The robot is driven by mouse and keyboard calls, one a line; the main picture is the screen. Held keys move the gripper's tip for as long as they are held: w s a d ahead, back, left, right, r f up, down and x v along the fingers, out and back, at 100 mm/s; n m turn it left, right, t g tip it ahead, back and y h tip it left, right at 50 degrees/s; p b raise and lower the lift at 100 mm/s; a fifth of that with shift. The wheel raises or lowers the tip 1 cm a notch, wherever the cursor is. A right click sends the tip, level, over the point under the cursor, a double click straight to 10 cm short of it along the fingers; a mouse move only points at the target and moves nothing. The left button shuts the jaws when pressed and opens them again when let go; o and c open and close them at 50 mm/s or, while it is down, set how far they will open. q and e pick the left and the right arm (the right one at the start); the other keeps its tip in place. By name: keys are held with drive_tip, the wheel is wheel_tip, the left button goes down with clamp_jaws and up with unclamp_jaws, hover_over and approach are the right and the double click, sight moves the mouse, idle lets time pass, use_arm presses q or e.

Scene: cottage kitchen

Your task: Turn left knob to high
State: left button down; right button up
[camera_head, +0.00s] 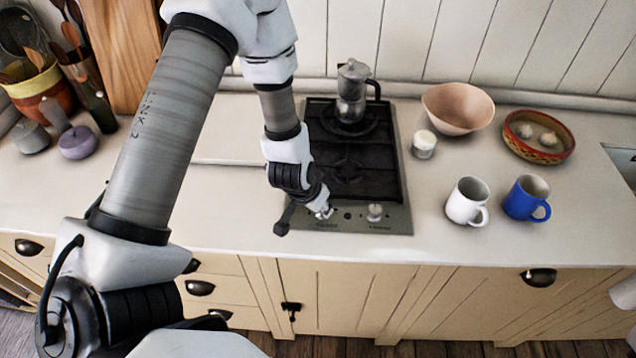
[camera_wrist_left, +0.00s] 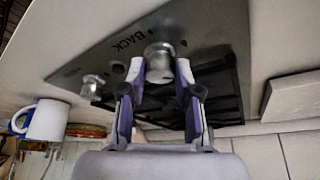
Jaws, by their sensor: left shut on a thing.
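The left knob (camera_head: 325,213) is a small silver knob on the front strip of the cooktop (camera_head: 396,217). My left gripper (camera_head: 316,202) reaches down onto it and is shut on it. In the left wrist view the knob (camera_wrist_left: 159,62) sits between the two fingertips, near the printed word BACK. The gripper hides part of the knob in the head view, and I cannot tell its setting. The right knob (camera_head: 375,212) stands free beside it, and also shows in the left wrist view (camera_wrist_left: 92,86). My right gripper is not in view.
A moka pot (camera_head: 352,92) stands on the back burner. A white jar (camera_head: 424,144), a white mug (camera_head: 467,201), a blue mug (camera_head: 525,198), a bowl (camera_head: 458,107) and a patterned dish (camera_head: 539,135) stand to the right.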

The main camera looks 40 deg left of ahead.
use_arm(q)
drive_tip(key=n, duration=0.1)
drive_tip(key=n+y, duration=0.1)
drive_tip(key=n, duration=0.1)
drive_tip(key=shift+w+d+n, duration=0.1)
drive_tip(key=shift+d+n, duration=0.1)
drive_tip(key=shift+n, duration=0.1)
drive_tip(key=shift+d+n+y, duration=0.1)
drive_tip(key=shift+n+y, duration=0.6)
drive_tip(key=shift+n, duration=0.7)
drive_tip(key=shift+w, duration=0.1)
drive_tip(key=shift+r, duration=0.1)
drive_tip(key=c, duration=0.8)
unclamp_jaws()
drive_tip(key=v, duration=1.1)
drive_tip(key=shift+r, duration=0.45)
